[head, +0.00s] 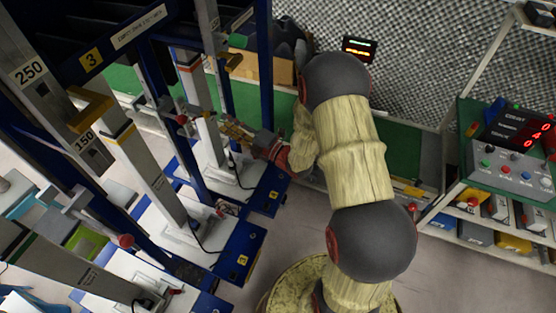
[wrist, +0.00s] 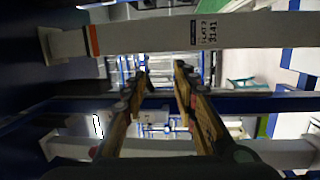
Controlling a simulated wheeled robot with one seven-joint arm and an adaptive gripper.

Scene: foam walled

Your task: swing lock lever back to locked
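Several grey posts stand in a blue frame, with small levers that end in red knobs. One red-knobbed lever (head: 182,119) is by the far post, left of my gripper. Another red-knobbed lever (head: 126,240) is at a nearer post. I cannot tell which is the lock lever or whether it is locked. My gripper (head: 228,128) reaches left to the far post (head: 205,110). In the wrist view my gripper (wrist: 163,72) has its two fingers apart with nothing held between them. A labelled grey post (wrist: 150,38) crosses above the fingertips in that view. No lever shows clearly there.
A blue frame upright (head: 265,70) stands close behind my gripper. White base plates (head: 220,180) lie below the posts. A control box with red digits (head: 510,150) sits on a shelf at the right. Open floor (head: 450,270) shows at the lower right.

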